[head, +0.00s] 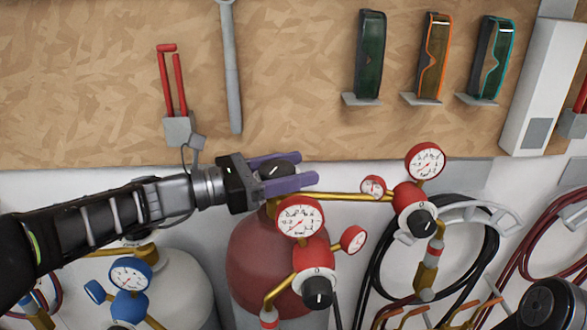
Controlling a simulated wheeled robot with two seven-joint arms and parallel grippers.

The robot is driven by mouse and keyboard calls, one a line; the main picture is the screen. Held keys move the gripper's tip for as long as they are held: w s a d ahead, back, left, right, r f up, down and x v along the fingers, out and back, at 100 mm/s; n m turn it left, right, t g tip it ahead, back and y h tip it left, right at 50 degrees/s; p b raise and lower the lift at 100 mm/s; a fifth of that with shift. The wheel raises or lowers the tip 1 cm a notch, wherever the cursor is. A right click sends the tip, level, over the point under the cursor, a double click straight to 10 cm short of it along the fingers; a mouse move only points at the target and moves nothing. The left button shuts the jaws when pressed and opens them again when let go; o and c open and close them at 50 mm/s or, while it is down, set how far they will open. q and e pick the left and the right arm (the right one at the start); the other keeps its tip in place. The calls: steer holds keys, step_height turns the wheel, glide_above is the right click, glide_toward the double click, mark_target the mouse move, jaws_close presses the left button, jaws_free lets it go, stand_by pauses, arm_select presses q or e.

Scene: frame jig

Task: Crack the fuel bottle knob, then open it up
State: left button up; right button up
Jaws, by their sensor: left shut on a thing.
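The fuel bottle (252,262) is the dark red cylinder at the lower middle of the head view. Its black knob (277,170), with a white mark on top, sits above it. My left gripper (290,172) reaches in from the left, its purple fingers on either side of the knob and shut on it. The fuel regulator with red-rimmed gauges (299,217) and a black dial (318,292) stands in front of the bottle. My right gripper is not in view.
A brass pipe (345,196) runs right to a second red regulator (408,197). Black hoses (378,262) hang on the right. A blue gauge (130,275) and a pale cylinder (185,285) are at lower left. Goggles (370,55) and red-handled pliers (181,88) hang on the board.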

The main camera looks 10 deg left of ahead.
arm_select(q)
steer(key=n+t+y+b, duration=0.1)
steer(key=n+t+b, duration=0.1)
steer(key=b, duration=0.1)
steer(key=shift+w+a+f+y, duration=0.1)
steer(key=shift+a+f+y, duration=0.1)
steer(key=shift+y, duration=0.2)
steer(key=n+t+y+b, duration=0.2)
steer(key=b, duration=0.1)
steer(key=n+t+y+b, duration=0.1)
steer(key=y+b, duration=0.1)
steer(key=shift+w+a+t, duration=0.25)
steer(key=shift+w+t, duration=0.05)
steer(key=shift+w+a+r+n+t+y+b, duration=0.15)
steer(key=shift+n+t+y+b, duration=0.25)
steer(key=shift+n+y+b, duration=0.35)
steer(key=o, duration=1.4)
steer(key=p+v, duration=0.1)
steer(key=v, duration=0.6)
steer(key=shift+r+p, duration=0.2)
steer(key=shift+p, duration=0.2)
steer(key=shift+s+a+f, duration=0.15)
steer(key=shift+s+a, duration=0.05)
steer(key=shift+s, duration=0.25)
